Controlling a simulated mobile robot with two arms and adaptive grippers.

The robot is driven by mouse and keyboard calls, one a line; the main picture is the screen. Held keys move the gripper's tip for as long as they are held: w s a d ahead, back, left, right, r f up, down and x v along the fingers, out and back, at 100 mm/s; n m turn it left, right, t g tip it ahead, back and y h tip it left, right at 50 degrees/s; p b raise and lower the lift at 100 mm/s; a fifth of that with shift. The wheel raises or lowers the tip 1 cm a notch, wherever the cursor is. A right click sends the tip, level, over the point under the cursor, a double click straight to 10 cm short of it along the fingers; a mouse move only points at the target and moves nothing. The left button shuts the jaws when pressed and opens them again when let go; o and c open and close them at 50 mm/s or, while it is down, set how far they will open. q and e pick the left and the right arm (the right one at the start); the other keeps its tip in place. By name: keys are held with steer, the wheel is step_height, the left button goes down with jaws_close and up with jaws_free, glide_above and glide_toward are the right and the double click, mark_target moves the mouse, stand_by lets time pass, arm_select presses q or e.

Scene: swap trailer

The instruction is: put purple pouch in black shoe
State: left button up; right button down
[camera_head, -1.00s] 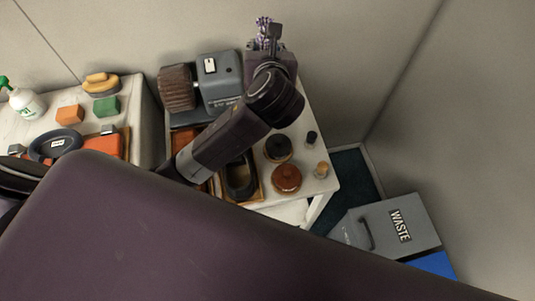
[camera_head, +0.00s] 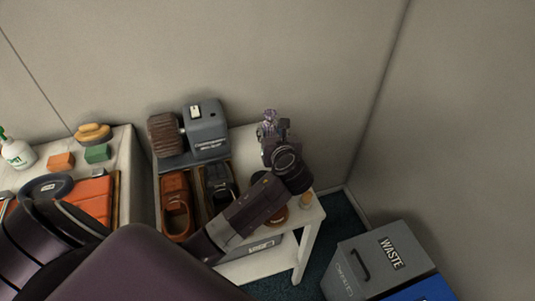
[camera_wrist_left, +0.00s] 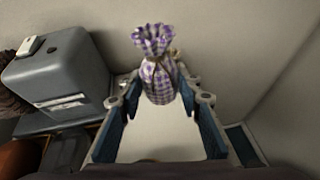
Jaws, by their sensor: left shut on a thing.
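My left gripper (camera_head: 270,130) is shut on the purple pouch (camera_head: 269,115), holding it near the back right of the white table. In the left wrist view the pouch (camera_wrist_left: 158,80) is purple-and-white checked, tied at the neck and upright between the two fingers (camera_wrist_left: 160,98). The black shoe (camera_head: 218,186) lies on a tray on the table, to the left of and nearer than the gripper; my arm covers part of it. My right gripper is not in view.
A brown shoe (camera_head: 176,205) lies left of the black shoe. A grey brush machine (camera_head: 203,132) stands behind both. A round brown tin (camera_head: 277,215) is partly behind my arm. A grey waste bin (camera_head: 375,256) stands on the floor at right.

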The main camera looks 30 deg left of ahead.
arm_select(q)
step_height(320, 180, down, 11)
steer(key=shift+r+b, duration=0.2)
steer(key=shift+b, duration=0.45)
steer(key=shift+f, duration=0.1)
steer(key=o, duration=0.9)
steer(key=shift+c, duration=0.2)
